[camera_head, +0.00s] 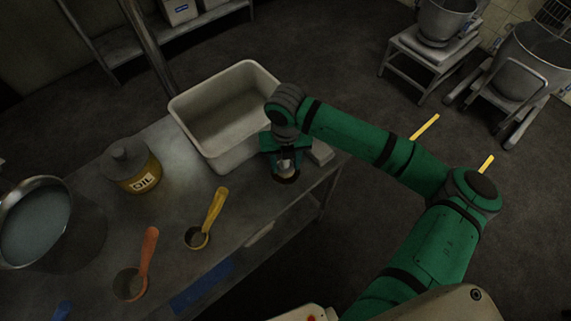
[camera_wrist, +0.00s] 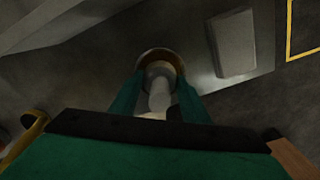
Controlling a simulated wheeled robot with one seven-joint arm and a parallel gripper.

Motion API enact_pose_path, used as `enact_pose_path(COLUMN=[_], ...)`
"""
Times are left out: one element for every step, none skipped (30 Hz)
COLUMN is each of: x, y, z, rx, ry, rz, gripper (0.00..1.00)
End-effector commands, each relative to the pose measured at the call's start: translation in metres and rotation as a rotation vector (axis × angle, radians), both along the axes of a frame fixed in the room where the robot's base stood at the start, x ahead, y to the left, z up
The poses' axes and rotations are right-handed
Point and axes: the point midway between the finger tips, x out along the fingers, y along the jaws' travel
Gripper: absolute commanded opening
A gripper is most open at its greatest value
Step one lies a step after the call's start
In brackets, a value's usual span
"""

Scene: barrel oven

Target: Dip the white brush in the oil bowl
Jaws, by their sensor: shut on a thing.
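My gripper (camera_head: 284,160) is over the near right end of the metal table. In the wrist view its two green fingers (camera_wrist: 157,88) are shut on the white brush (camera_wrist: 159,100), a pale rounded piece between them. The brush points down over the small round oil bowl (camera_wrist: 161,54), which has a brownish rim and stands on the table. The brush's lower end overlaps the bowl's opening in the wrist view. I cannot tell whether it touches oil. In the head view the bowl (camera_head: 287,179) is partly hidden by my gripper.
A white bin (camera_head: 187,122) stands just behind and left of my gripper. A pale block (camera_head: 321,153) lies right of the bowl. An OIL tin (camera_head: 130,167), a yellow scoop (camera_head: 214,207), an orange scoop (camera_head: 149,248) and a large pot (camera_head: 84,235) stand farther left.

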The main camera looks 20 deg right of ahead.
Motion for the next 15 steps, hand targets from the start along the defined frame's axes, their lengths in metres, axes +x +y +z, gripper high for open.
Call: enact_pose_path(x=[0.000, 0.000, 0.000, 0.000, 0.000, 0.000, 0.000, 0.001, 0.001, 0.000, 0.000, 0.000, 0.000, 0.000, 0.000], y=[0.000, 0.000, 0.000, 0.000, 0.000, 0.000, 0.000, 0.000, 0.000, 0.000, 0.000, 0.000, 0.000, 0.000, 0.000], z=[0.004, 0.006, 0.009, 0.011, 0.013, 0.016, 0.018, 0.020, 0.023, 0.025, 0.027, 0.030, 0.032, 0.034, 0.037], rx=[-0.001, -0.001, -0.001, -0.001, 0.000, 0.000, 0.000, -0.001, -0.001, -0.001, -0.001, 0.000, 0.000, 0.000, 0.001], ry=[-0.002, -0.002, -0.002, -0.001, -0.001, -0.002, -0.002, -0.003, -0.003, -0.002, -0.002, -0.001, -0.001, -0.002, -0.002], rz=[0.000, 0.000, 0.001, 0.001, 0.001, 0.001, 0.001, 0.001, 0.001, 0.001, 0.001, 0.002, 0.002, 0.002, 0.001], gripper=[0.24, 0.24, 0.24, 0.24, 0.24, 0.24, 0.24, 0.24, 0.24, 0.24, 0.24, 0.24, 0.24, 0.24, 0.24])
